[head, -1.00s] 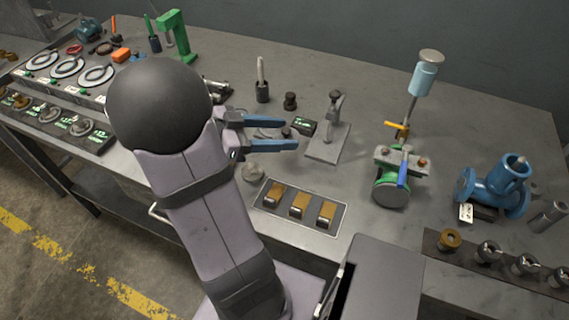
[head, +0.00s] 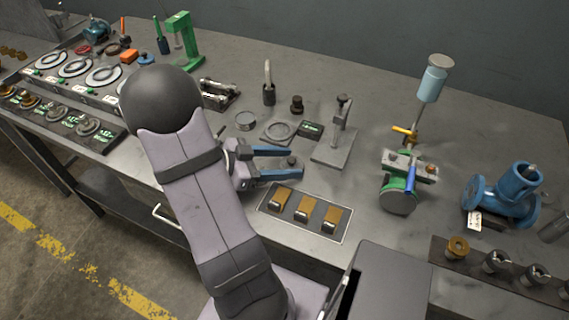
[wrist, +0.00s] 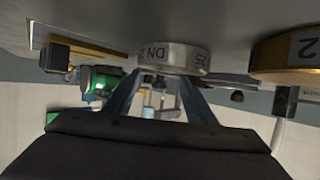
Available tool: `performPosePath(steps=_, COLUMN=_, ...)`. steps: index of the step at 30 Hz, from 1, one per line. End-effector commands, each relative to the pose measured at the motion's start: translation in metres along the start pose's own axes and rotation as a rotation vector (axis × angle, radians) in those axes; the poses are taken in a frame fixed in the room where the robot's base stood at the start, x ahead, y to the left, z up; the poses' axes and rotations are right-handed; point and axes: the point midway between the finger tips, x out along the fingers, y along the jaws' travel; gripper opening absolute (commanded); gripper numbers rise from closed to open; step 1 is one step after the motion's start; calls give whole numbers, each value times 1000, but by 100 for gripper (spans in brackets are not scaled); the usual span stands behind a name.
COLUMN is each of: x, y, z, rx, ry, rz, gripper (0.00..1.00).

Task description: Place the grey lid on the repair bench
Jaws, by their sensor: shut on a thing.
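The grey lid (wrist: 172,57), a short round disc marked "DN 2…", sits between the fingertips of my gripper (wrist: 160,85) in the wrist view. The fingers are closed on its sides. The wrist picture is upside down, and the lid appears at or very near the bench top; I cannot tell whether it touches. In the head view my gripper (head: 293,161) is low over the bench (head: 370,215), just behind the tray of brass-topped blocks. The lid is not clear there between the blue fingers.
A brass disc marked "2" (wrist: 290,55) is beside the lid. The tray (head: 264,205) with three blocks lies in front. Behind are a grey round piece (head: 245,120), a plate with a ring (head: 270,138) and a grey stand (head: 333,150). A valve (head: 398,200) stands right.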

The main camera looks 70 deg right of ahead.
Motion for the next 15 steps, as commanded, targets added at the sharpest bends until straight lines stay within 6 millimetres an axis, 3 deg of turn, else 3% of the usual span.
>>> performPosePath(steps=15, x=4, y=0, z=9, rx=0, ry=0, rz=-1, gripper=29)
